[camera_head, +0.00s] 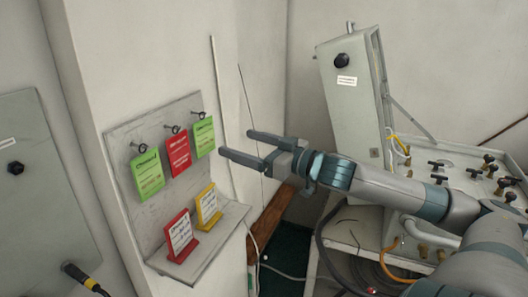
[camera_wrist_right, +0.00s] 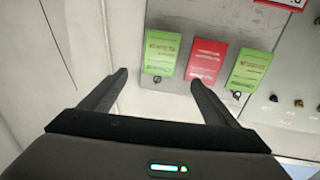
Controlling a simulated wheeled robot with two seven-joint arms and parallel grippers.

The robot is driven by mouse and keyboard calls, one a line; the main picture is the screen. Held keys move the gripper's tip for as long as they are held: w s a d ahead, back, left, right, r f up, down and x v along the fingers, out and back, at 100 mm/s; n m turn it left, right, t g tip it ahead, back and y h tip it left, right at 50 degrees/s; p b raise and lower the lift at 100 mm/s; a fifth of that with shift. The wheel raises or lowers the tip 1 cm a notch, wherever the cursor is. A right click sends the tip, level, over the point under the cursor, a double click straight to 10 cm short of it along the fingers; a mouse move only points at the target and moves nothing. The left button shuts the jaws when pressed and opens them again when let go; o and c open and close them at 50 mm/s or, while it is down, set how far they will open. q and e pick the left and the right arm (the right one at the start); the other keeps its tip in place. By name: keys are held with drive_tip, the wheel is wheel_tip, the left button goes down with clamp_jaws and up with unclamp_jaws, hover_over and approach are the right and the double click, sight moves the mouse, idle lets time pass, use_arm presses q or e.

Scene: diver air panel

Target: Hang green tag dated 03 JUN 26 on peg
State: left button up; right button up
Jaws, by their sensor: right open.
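Three tags hang from pegs on a grey wall board (camera_head: 152,125): a left green tag (camera_head: 147,174), a middle red tag (camera_head: 178,155) and a right green tag (camera_head: 204,137). Their dates are too small to read. My right gripper (camera_head: 236,144) is open and empty, just right of the right green tag, fingers pointing at the board. In the upside-down right wrist view, that green tag (camera_wrist_right: 162,52) shows beyond the gap between the open fingers (camera_wrist_right: 160,79); the red tag (camera_wrist_right: 206,60) and other green tag (camera_wrist_right: 250,69) are to its right. My left gripper is out of view.
A ledge (camera_head: 225,234) below the board holds a red card (camera_head: 181,238) and a yellow card (camera_head: 208,207), both propped up. A grey case (camera_head: 350,105) and a valve panel (camera_head: 455,165) stand right, near my arm. A grey wall box (camera_head: 35,180) is far left.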

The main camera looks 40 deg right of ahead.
drive_tip(key=shift+v, duration=2.75)
drive_tip(key=shift+d, duration=0.1)
